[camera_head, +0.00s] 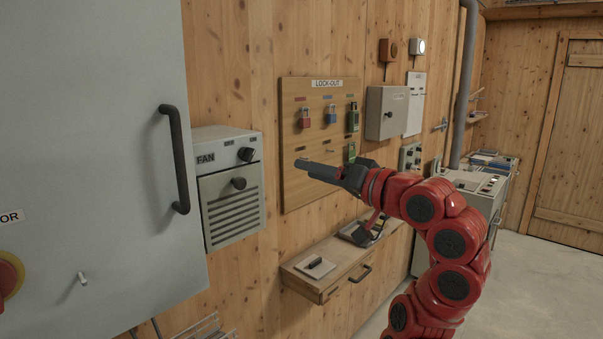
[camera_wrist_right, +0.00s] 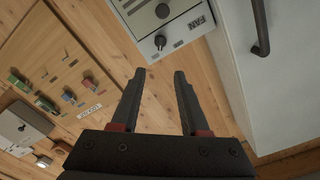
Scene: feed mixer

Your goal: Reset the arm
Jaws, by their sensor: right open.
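My right arm (camera_head: 452,243) is red and reaches in from the right in the head view. Its gripper (camera_head: 318,172) is held up in front of the lock-out board (camera_head: 300,95), pointing left. In the right wrist view the two dark fingers of the right gripper (camera_wrist_right: 160,75) are apart, with nothing between them but wooden wall behind. The fan box (camera_head: 231,187) lies left of the gripper in the head view, and it also shows beyond the fingertips in the wrist view (camera_wrist_right: 150,15). My left gripper is not in view.
A large grey cabinet (camera_head: 95,130) with a black handle (camera_head: 176,160) fills the left. A wooden shelf with a drawer (camera_head: 325,287) sits below the board. A grey wall box (camera_head: 387,112) hangs right of it. Open floor (camera_head: 540,280) lies at the right.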

